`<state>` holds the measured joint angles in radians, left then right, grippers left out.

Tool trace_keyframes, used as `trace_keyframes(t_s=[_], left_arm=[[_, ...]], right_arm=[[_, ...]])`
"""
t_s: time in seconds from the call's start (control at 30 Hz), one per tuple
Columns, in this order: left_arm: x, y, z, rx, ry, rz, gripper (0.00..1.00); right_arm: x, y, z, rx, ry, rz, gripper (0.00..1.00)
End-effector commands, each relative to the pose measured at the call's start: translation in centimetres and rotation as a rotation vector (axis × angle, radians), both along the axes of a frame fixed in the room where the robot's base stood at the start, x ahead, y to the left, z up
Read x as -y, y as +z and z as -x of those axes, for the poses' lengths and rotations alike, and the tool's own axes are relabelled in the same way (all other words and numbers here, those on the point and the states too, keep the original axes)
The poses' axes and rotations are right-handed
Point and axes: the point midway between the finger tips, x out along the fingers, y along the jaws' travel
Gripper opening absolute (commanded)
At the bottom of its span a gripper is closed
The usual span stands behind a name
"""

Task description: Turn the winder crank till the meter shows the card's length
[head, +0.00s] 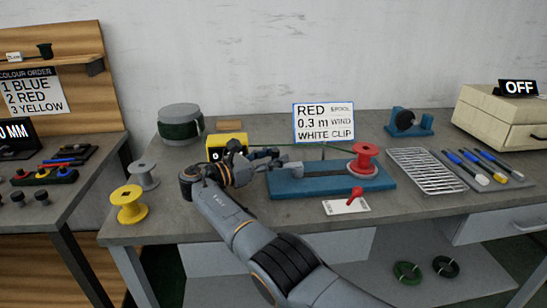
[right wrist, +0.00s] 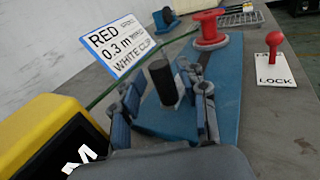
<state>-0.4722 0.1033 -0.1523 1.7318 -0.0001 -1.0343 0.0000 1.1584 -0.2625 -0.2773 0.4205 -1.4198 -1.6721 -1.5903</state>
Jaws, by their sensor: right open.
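The blue winder base (head: 290,184) carries a red spool (head: 364,158) at its right end; the spool also shows in the right wrist view (right wrist: 209,30). A black upright crank grip (right wrist: 162,80) stands between the fingers of my right gripper (right wrist: 166,92). The fingers are open on both sides of it; I cannot tell whether they touch it. In the head view my right gripper (head: 281,160) hides the grip. The yellow meter (head: 226,140) is partly hidden; only an "M" of its display (right wrist: 78,158) shows in the wrist view. The card (head: 324,121) reads RED SPOOL, 0.3 m WIND, WHITE CLIP.
A red lever (head: 355,194) stands on a LOCK plate (head: 345,206) in front of the winder. A green wire (right wrist: 100,98) runs behind the winder. A wire rack (head: 426,170) lies to the right. Yellow (head: 129,205) and grey (head: 143,175) spools stand at the left.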

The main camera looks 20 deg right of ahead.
Motion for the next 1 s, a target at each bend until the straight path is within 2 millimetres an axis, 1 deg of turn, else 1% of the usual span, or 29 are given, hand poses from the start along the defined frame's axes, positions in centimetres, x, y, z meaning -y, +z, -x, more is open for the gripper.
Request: trace_keyframes(t_s=[0.13,0.23,0.5,0.6,0.7,0.8,1.0], left_arm=[[0.1,0.2,-0.3,0.007,0.0,0.001,0.0],[0.0,0.2,-0.4,0.007,0.0,0.001,0.0],[0.0,0.1,-0.3,0.006,0.0,0.0,0.0],[0.0,0.1,-0.3,0.006,0.0,0.0,0.0],[0.0,0.1,-0.3,0.006,0.0,0.0,0.0],[0.0,0.1,-0.3,0.006,0.0,0.0,0.0],[0.0,0.1,-0.4,0.006,0.0,-0.001,0.0]], right_arm=[[0.1,0.4,0.0,0.003,-0.002,0.0,0.42],[0.1,1.5,0.0,0.005,-0.002,0.001,0.42],[-0.1,6.8,-0.1,0.005,0.001,0.0,0.42],[-0.2,8.3,-0.1,0.003,0.002,0.0,0.42],[-0.3,9.4,-0.1,0.003,0.002,-0.001,0.42],[-0.3,9.9,-0.1,0.0,0.003,0.0,0.42],[-0.3,10.0,-0.1,-0.001,0.003,0.0,0.42]])
